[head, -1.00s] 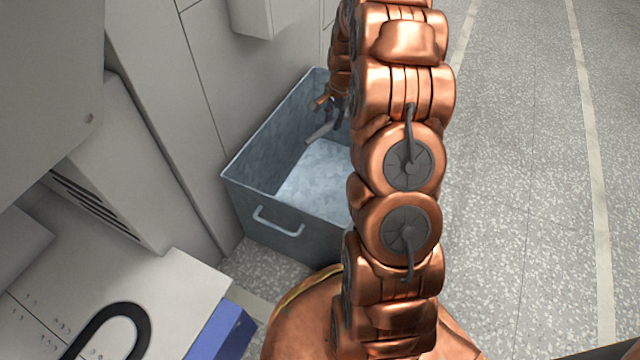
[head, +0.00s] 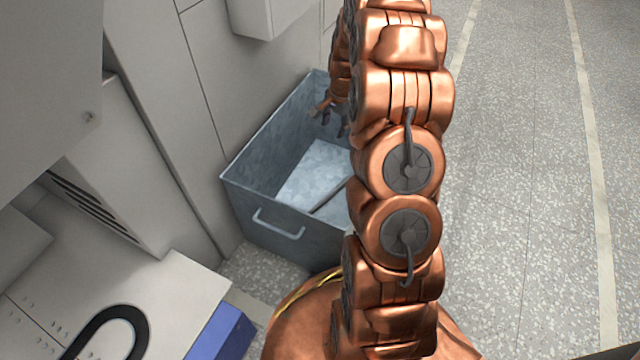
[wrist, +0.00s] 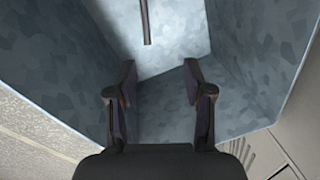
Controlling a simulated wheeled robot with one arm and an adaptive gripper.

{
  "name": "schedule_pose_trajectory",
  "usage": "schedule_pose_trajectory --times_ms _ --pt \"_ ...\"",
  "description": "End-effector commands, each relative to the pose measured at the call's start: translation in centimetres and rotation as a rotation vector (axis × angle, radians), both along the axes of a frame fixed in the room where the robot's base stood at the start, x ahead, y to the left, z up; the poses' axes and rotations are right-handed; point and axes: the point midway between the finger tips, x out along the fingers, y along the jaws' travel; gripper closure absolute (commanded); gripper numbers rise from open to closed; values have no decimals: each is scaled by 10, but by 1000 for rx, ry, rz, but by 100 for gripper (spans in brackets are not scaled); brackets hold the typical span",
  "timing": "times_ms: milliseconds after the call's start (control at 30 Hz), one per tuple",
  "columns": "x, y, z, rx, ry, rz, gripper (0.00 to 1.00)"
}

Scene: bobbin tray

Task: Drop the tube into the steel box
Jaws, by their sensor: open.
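The steel box (head: 240,197) is an open grey metal bin with a handle, standing on the floor against the wall panels. Its walls also show in the wrist view (wrist: 265,60). The tube (head: 330,194) is a thin grey rod lying on the box floor, partly hidden behind my arm in the head view. It also shows in the wrist view (wrist: 146,22), ahead of the fingertips and apart from them. My gripper (head: 331,121) is at the far end of the box opening. In the wrist view my gripper (wrist: 158,82) is open, with nothing between its fingers.
A white machine (head: 120,170) and a work surface with a blue-edged block (head: 222,333) stand at the left. A wall unit (head: 262,15) hangs above the box. The speckled floor (head: 520,200) at the right is clear.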

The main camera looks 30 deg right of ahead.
Motion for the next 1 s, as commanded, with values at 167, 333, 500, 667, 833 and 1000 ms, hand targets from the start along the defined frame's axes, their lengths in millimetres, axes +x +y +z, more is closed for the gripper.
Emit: schedule_pose_trajectory --times_ms 167,333,500,667,833,1000 --pt "-1 -1 8 -2 -2 0 49" --pt "-4 -2 34 -2 -4 0 49" --pt "-9 -3 68 -3 -5 0 49" --pt "-14 -4 94 -3 -3 1 49" --pt "-17 -4 113 -2 -1 1 49" --pt "-18 -4 119 -2 -1 0 49"
